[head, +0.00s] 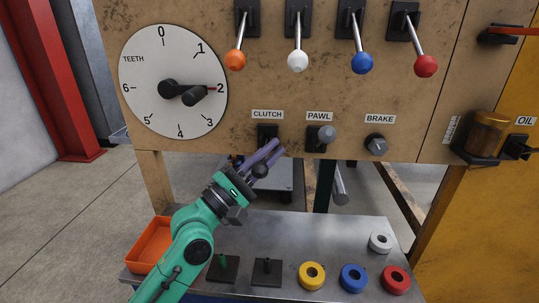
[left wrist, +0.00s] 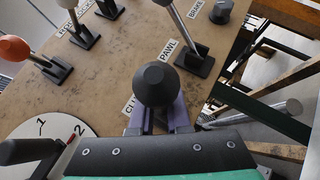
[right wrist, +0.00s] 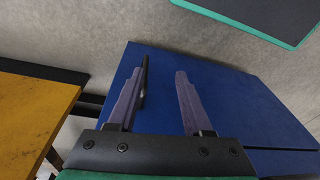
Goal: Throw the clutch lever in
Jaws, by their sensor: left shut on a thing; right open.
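The clutch lever sits below the CLUTCH label (head: 267,114) on the brown panel. Its black mount (head: 267,131) shows in the head view, partly behind my gripper. My left gripper (head: 268,156) has its purple fingers shut on the lever's dark knob (head: 259,170). In the left wrist view the black knob (left wrist: 157,84) fills the space at the fingertips and hides the lever's shaft. My right gripper (right wrist: 160,88) is open and empty, seen only in the right wrist view, over a blue surface (right wrist: 220,100).
The pawl lever (head: 327,133) and brake knob (head: 376,145) are right of the clutch. The TEETH dial (head: 174,60) is to the left, its pointer near 2. Several coloured-knob levers hang above. Below, a metal bench (head: 340,232) holds rings and an orange tray (head: 151,243).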

